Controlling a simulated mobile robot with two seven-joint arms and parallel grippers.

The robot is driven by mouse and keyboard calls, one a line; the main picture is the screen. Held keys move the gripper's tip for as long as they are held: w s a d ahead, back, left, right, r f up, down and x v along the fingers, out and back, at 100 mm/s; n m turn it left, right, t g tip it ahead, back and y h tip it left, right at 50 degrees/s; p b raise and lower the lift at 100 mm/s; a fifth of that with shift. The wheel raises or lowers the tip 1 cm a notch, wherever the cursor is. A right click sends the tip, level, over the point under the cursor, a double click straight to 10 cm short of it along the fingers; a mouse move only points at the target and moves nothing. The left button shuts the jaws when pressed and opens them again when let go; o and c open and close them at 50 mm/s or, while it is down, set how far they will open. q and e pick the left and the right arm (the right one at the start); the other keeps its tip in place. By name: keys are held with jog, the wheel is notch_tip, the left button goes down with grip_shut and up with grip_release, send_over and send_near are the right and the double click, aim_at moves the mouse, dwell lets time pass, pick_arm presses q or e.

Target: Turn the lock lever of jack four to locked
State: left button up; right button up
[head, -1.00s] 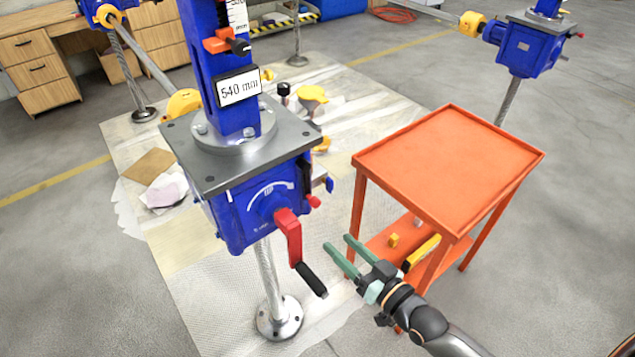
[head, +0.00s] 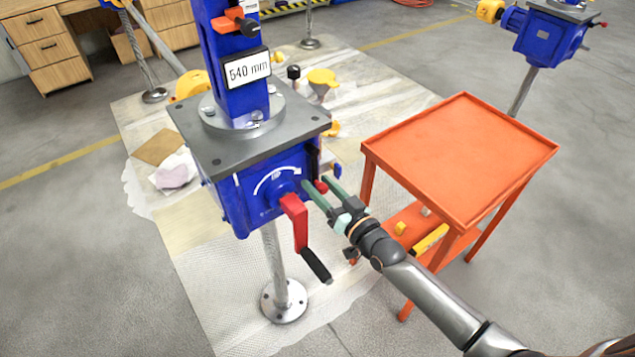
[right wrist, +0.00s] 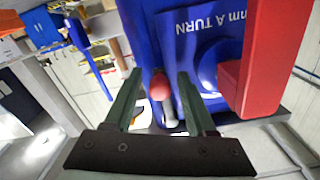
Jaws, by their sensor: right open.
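The near blue jack (head: 262,200) stands upright, with a sign reading 540 mm (head: 247,69) on its column; I see no jack number on it. A short lever with a red ball knob (head: 321,186) sticks out at the right side of its gearbox. My right gripper (head: 315,181) is open, its green fingers reaching the knob from the lower right. In the right wrist view the red knob (right wrist: 160,87) sits between the two open fingers (right wrist: 160,76), with a gap on each side. Most of the lever's stem is hidden. My left gripper is out of view.
A red crank (head: 295,218) with a black handle hangs on the jack's front, close left of my right gripper. An orange cart (head: 450,155) stands to the right, its top empty. Another blue jack (head: 548,38) is at the back right.

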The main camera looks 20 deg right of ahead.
jog(key=shift+w+a, duration=0.2)
jog(key=shift+w, duration=0.4)
jog(key=shift+c, duration=0.3)
grip_shut()
dwell(0.8)
